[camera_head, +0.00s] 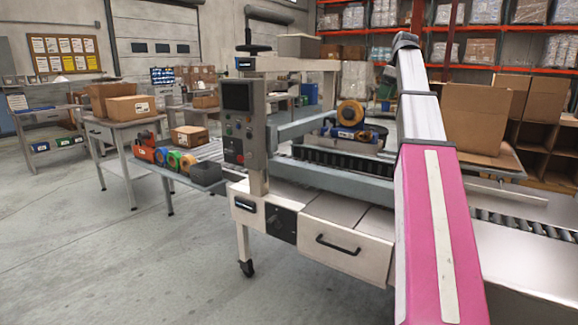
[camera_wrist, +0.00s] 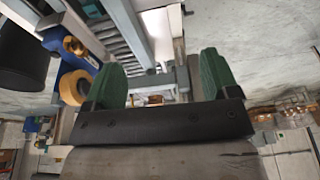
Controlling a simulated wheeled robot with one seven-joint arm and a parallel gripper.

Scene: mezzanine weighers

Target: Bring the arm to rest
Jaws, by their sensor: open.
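My gripper (camera_wrist: 160,85) shows in the wrist view with its two green-padded fingers wide apart. It is open, and nothing shows between the fingers except the distant background. In the head view my pink and white arm rises from the bottom right towards the top, and my gripper cannot be made out there. The arm stands in front of a grey weighing and conveyor machine (camera_head: 345,245) and hides part of it.
The machine has a control panel (camera_head: 238,122) and rollers. A large cardboard box (camera_head: 472,118) stands right of my arm. A side table (camera_head: 125,126) with boxes is at the left. Tape rolls (camera_head: 175,160) lie on a bench. The concrete floor (camera_head: 110,260) at front left is clear.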

